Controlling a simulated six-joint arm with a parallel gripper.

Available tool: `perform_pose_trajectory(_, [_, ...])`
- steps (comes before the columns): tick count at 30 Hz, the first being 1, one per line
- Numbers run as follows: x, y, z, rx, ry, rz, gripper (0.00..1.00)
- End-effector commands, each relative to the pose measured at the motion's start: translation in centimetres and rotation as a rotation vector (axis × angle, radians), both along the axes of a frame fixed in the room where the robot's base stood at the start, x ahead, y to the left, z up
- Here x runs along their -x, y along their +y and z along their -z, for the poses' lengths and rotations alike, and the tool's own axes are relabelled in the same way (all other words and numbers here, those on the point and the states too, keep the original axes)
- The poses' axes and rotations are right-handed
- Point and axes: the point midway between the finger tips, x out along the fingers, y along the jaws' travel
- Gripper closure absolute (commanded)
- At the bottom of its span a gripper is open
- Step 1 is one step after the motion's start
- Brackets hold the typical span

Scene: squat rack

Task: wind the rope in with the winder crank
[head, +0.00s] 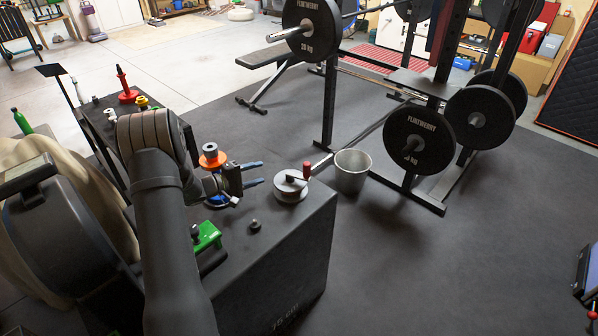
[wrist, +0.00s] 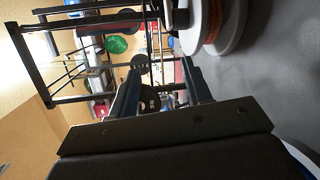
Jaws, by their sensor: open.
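The winder (head: 290,188) is a pale round drum on top of the black box, near its back right edge. Its crank has an upright red handle (head: 306,170) on the drum's right side. My gripper (head: 258,173) has two blue fingers, spread apart and empty, pointing right towards the winder with a gap between. In the wrist view the open fingers (wrist: 163,85) have nothing between them but distant background. The drum (wrist: 212,28) shows there at the upper right, with an orange-brown band around it. I cannot make out the crank handle in the wrist view.
The black box (head: 270,260) also carries an orange disc (head: 211,157), a green item (head: 208,236) and a small dark knob (head: 255,225). A grey bucket (head: 350,172) stands just right of the winder. The weight rack (head: 418,140) is behind. Open floor lies at the right.

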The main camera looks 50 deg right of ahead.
Motion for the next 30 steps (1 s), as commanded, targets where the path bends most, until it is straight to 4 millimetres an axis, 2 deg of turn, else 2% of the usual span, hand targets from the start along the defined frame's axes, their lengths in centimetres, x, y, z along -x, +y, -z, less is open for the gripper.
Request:
perform_pose_trajectory(3, [0.0, -1.0, 0.8, -0.12, 0.113, -0.165, 0.55])
perform_pose_trajectory(7, [-0.3, -1.2, 2.0, -0.253, 0.231, -0.376, 0.55])
perform_pose_trajectory(11, [-2.5, -2.0, 2.1, -0.342, 0.206, -0.561, 0.55])
perform_pose_trajectory(15, [-5.5, -3.4, 1.0, -0.404, 0.079, -0.685, 0.55])
perform_pose_trajectory(21, [-8.4, -5.1, -1.3, -0.504, -0.078, -0.81, 0.55])
perform_pose_trajectory(26, [-9.5, -6.5, -3.6, -0.627, -0.178, -0.889, 0.55])
perform_pose_trajectory(30, [-8.8, -7.8, -5.9, -0.775, -0.236, -0.917, 0.55])
